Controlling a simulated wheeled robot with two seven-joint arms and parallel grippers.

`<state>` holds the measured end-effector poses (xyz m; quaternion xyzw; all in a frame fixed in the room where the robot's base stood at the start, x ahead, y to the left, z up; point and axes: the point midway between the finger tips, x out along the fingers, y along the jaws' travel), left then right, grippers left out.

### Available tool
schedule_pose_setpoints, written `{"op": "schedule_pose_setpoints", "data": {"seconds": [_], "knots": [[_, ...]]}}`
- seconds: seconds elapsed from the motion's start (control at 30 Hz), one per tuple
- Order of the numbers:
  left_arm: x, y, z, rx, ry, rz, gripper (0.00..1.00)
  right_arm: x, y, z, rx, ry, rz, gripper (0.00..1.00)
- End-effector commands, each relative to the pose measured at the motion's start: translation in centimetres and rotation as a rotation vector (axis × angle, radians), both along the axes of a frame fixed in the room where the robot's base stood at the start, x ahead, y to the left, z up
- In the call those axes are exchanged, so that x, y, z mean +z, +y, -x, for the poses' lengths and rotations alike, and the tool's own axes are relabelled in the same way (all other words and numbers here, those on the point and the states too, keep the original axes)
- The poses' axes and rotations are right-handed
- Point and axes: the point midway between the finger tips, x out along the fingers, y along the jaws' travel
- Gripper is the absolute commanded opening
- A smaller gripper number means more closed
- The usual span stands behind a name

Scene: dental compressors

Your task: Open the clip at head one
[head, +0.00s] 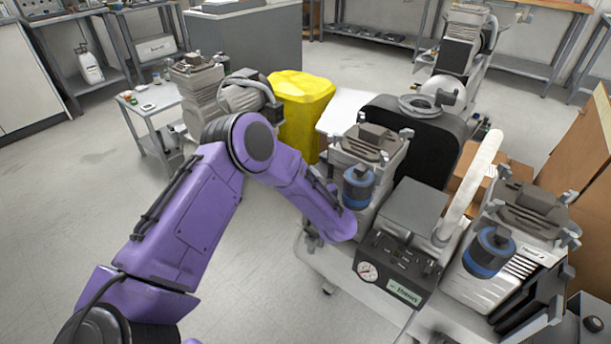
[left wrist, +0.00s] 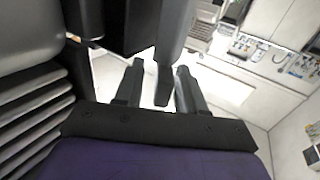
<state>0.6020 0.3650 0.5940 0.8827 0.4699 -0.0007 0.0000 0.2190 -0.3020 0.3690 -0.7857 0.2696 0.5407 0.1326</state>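The compressor unit has a left head (head: 368,148) and a right head (head: 520,225), each with grey clips at its corners and a blue-banded filter. No label shows which is head one. My purple left arm reaches the left head's near side; in the head view its gripper is mostly hidden behind the arm's end. In the left wrist view my left gripper (left wrist: 160,90) has its two dark fingers apart. A dark lever-like piece (left wrist: 174,45), probably a clip, hangs down with its tip between them. Contact with either finger cannot be told. My right gripper is not in view.
A gauge panel (head: 395,268) and a grey box (head: 412,208) sit between the heads. A black tank (head: 425,135) stands behind. A yellow bin (head: 300,105) and a small side table (head: 150,102) are beyond the arm. The floor at left is clear.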

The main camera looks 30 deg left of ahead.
Motion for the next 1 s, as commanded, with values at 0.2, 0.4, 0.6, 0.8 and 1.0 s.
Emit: {"op": "schedule_pose_setpoints", "data": {"seconds": [0.2,0.4,0.6,0.8,1.0], "knots": [[0.5,0.0,0.0,0.001,-0.002,0.000,0.39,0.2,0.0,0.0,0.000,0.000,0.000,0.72],[4.7,-0.6,0.6,-0.006,-0.001,-0.001,0.39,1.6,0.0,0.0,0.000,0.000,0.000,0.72],[9.4,-2.6,4.0,-0.004,-0.003,-0.002,0.39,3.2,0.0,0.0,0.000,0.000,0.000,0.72],[11.6,-5.1,8.4,-0.004,0.002,-0.005,0.39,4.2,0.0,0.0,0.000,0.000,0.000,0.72],[12.8,-6.8,11.2,-0.001,0.000,-0.001,0.39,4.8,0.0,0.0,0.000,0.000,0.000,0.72]]}}
